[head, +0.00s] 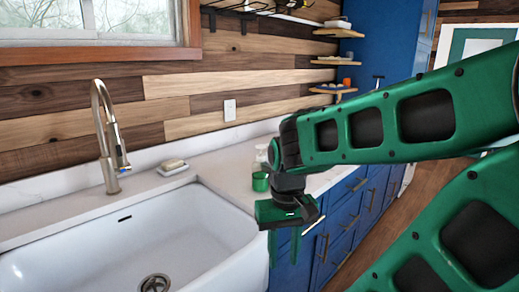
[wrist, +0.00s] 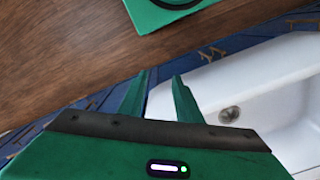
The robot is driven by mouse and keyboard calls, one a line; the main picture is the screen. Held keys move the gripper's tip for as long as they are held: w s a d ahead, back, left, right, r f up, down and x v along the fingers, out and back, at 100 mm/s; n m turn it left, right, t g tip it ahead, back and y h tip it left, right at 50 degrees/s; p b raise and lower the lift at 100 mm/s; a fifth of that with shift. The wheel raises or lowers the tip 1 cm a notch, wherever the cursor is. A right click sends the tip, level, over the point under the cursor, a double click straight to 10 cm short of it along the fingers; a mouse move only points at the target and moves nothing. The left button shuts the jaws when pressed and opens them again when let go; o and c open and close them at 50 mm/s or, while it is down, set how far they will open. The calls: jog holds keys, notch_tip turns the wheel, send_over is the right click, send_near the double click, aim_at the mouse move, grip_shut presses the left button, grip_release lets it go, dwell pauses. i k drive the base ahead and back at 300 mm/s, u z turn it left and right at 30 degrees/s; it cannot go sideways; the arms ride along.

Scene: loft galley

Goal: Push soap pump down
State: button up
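A pale, small upright object (head: 261,156) stands on the counter behind a green cup, in the head view. It may be the soap pump, but it is too small and too covered by my arm to be sure. My gripper (head: 284,246) points down in front of the counter edge, at the right end of the sink, nearer to me than that object. In the wrist view my gripper (wrist: 159,88) has its two green fingers apart with nothing between them. No soap pump shows in the wrist view.
The white sink (head: 135,245) fills the lower left, with a tall faucet (head: 110,140) behind it. A soap dish (head: 172,168) lies right of the faucet. The green cup (head: 260,182) stands close behind my gripper. Blue drawers (head: 345,215) front the counter; wooden floor (wrist: 60,50) lies below.

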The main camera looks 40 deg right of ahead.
aim_at(261, 147)
jog(key=k, duration=0.5)
jog(key=z, duration=1.6)
jog(key=i, duration=0.95)
jog(key=u, duration=1.2)
